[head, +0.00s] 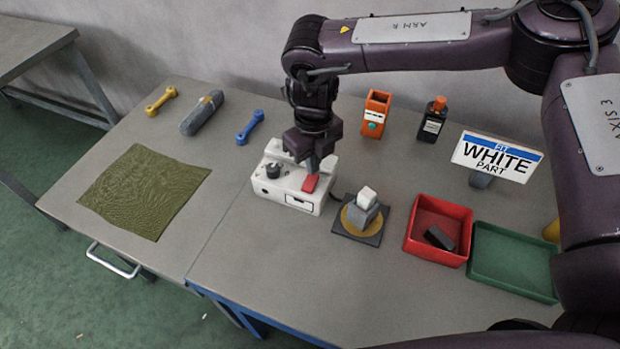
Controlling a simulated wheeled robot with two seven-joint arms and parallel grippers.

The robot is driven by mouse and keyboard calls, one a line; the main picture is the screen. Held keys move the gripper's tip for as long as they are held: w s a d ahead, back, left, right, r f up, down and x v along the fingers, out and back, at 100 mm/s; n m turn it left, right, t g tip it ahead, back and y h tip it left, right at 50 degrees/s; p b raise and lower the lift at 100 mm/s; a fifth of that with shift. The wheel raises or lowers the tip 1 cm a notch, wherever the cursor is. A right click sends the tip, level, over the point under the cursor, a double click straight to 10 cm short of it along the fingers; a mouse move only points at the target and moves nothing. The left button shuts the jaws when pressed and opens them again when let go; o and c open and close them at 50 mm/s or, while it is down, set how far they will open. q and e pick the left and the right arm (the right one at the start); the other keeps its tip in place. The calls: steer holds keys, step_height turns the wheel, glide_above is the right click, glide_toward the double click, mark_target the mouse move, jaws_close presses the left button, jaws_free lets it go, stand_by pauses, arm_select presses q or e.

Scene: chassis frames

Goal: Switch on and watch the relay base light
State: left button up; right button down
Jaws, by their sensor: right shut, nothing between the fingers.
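A white relay base (285,190) stands near the middle of the table. It has a dark round knob on top at its left and a red switch (310,183) at its right. My right gripper (311,166) points down over the base, shut and empty, with its tips at or just above the red switch. I cannot tell if they touch. No lit lamp can be made out on the base. Right of it, a white block on a grey piece (362,213) sits on a dark square plate with a yellow disc (348,230). My left gripper is not in view.
A red tray (465,232) holds a dark block; a green tray (512,262) beside it looks empty. A "FIT WHITE PART" sign (497,157), an orange box (375,113) and a dark bottle (433,120) stand behind. A green cloth (143,190) and tools lie left.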

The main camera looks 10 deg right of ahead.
steer(key=shift+f+b, duration=0.65)
steer(key=shift+f, duration=0.4)
stand_by(0.4)
steer(key=shift+s+r, duration=0.1)
steer(key=shift+r+p, duration=2.8)
steer(key=shift+r, duration=0.65)
